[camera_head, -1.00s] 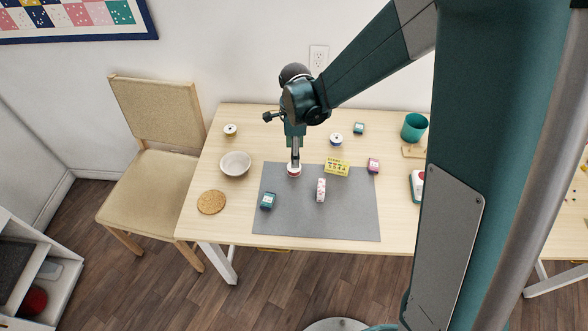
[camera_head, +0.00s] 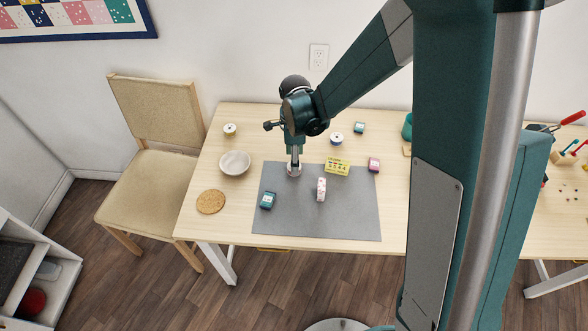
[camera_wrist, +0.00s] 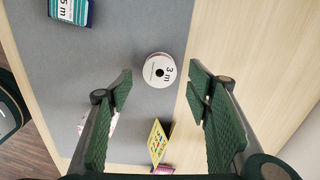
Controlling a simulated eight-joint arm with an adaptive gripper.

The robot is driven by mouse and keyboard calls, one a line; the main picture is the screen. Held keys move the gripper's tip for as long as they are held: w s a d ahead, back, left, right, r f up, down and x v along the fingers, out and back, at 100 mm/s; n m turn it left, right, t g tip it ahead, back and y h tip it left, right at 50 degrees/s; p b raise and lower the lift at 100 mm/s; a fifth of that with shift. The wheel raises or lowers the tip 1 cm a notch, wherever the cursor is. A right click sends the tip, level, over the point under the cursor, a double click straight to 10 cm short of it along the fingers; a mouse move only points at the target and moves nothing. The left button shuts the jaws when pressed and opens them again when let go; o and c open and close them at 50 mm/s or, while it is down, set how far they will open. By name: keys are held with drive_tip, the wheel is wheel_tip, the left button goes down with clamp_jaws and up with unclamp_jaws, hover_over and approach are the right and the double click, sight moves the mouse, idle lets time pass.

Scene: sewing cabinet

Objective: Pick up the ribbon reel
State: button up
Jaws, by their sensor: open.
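A small white reel with a dark centre hole and a "3 m" label (camera_wrist: 159,70) stands on the grey mat (camera_wrist: 110,45) near its edge in the wrist view. I take it for the ribbon reel. In the head view it is mostly hidden under my gripper (camera_head: 294,164), at the mat's back left. In the wrist view my gripper (camera_wrist: 160,88) is open, with one green-padded finger on each side of the reel. Gaps show between the reel and both fingers. I cannot tell the exact height of the fingertips over the mat.
A yellow box (camera_head: 337,167), a pink patterned roll (camera_head: 321,189), a teal box (camera_head: 268,201) and a pink box (camera_head: 374,164) are nearby. A white bowl (camera_head: 235,163) stands left. Two more reels (camera_head: 230,129) (camera_head: 336,139) are behind.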

drive_tip(key=shift+f+b, duration=0.3)
drive_tip(key=shift+f, duration=1.4)
drive_tip(key=c, duration=0.9)
